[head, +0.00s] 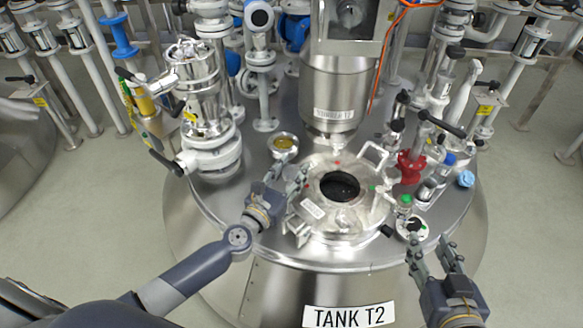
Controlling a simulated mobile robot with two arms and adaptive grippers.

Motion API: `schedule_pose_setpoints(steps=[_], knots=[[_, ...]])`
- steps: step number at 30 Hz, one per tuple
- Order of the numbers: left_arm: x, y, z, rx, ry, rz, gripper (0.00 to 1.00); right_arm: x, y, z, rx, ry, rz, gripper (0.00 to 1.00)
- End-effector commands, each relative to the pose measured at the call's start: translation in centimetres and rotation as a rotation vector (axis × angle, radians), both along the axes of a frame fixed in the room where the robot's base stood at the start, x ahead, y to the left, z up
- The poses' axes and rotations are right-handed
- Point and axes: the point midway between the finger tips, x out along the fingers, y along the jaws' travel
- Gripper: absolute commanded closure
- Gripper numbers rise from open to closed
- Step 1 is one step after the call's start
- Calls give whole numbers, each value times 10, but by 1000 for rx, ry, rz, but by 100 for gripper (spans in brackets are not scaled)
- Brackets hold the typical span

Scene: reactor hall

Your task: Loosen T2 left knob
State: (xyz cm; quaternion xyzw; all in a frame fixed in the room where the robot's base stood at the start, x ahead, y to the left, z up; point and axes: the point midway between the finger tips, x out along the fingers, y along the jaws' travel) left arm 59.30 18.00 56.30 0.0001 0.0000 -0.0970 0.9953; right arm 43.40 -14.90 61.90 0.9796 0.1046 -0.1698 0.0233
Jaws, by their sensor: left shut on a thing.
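Tank T2 (350,262) fills the middle of the head view, with its "TANK T2" sign (350,316) at the bottom. On its top is a round metal hatch (335,222) with a dark opening (340,186) in its middle. My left gripper (294,170) is at the left edge of the hatch, its fingers closed on what seems to be the left knob. The knob itself is mostly hidden by the fingers. My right gripper (432,246) is apart from the hatch at the lower right, its fingers spread and empty.
A steel vessel (328,85) hangs above the hatch. A red valve (410,166), a blue cap (466,179) and several pipe fittings crowd the tank's right side. A valve assembly (205,110) stands at the left. A small round sight port (283,142) lies just behind my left gripper.

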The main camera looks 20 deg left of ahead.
Motion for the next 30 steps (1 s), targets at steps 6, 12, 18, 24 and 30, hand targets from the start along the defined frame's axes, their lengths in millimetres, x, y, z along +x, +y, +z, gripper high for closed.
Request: schedule_pose_setpoints(steps=[6, 12, 18, 24, 30], knots=[[0, 0, 1, 0, 1, 55, 83, -20, -10, -30, -43, 178, -12, 60], [0, 0, 1, -1, 1, 108, 83, -42, -19, -53, -75, 323, -23, 60], [0, 0, 1, -3, 2, 173, 83, -63, -27, -70, -103, 448, -31, 60], [0, 0, 0, -3, 2, 260, 83, -79, -32, -81, -121, 532, -38, 60], [0, -1, -2, -5, 3, 374, 83, -76, -31, -80, -117, 514, -37, 60]])
